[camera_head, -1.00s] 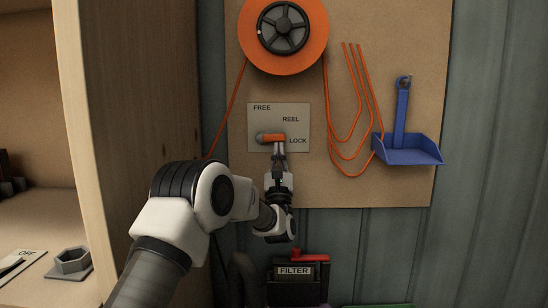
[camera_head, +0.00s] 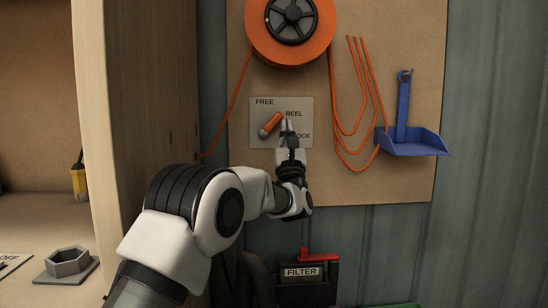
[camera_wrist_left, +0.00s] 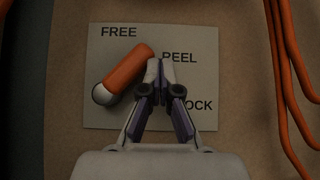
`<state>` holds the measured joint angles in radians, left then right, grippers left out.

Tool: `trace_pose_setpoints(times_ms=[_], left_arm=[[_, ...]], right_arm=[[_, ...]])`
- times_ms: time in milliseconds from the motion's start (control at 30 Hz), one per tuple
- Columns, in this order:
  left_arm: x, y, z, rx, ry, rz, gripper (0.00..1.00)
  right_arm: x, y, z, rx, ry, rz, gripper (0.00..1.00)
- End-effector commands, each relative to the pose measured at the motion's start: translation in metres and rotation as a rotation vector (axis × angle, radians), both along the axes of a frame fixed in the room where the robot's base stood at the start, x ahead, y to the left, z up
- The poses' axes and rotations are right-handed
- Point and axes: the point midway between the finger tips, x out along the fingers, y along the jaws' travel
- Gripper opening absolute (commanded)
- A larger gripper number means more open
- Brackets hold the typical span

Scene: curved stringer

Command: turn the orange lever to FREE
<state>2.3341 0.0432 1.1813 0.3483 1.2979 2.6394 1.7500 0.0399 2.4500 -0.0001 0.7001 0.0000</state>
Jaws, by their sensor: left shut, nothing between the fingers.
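The orange lever (camera_head: 272,123) sits on a pale plate (camera_head: 262,107) marked FREE, REEL and LOCK. It slants from its grey pivot at lower left up to the right, its tip pointing toward REEL. My left gripper (camera_head: 286,124) is shut and empty, its fingertips at the right side of the lever's tip. In the left wrist view the lever (camera_wrist_left: 125,70) lies just left of the closed fingertips (camera_wrist_left: 160,64); whether they touch is hard to tell. The fingers partly cover the word LOCK. My right gripper is not in view.
An orange reel (camera_head: 318,42) hangs above the plate, with orange cord (camera_head: 340,110) looping down at the right. A blue dustpan (camera_head: 412,143) hangs further right. A wooden cabinet (camera_head: 150,100) stands left. A FILTER box (camera_head: 302,283) is below.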

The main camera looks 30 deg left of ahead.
Motion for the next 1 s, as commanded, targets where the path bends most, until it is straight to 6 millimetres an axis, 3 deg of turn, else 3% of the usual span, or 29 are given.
trace_pose_setpoints(times_ms=[200,467,1000], left_arm=[[-0.002,0.000,0.010,-0.267,-0.167,-0.003,0.00],[-0.006,0.007,0.021,-0.466,-0.288,-0.002,0.00],[-0.011,0.018,0.035,-0.462,-0.283,0.001,0.00]], right_arm=[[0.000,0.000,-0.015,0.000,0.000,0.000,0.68],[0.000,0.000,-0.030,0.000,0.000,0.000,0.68],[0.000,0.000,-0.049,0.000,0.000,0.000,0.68]])
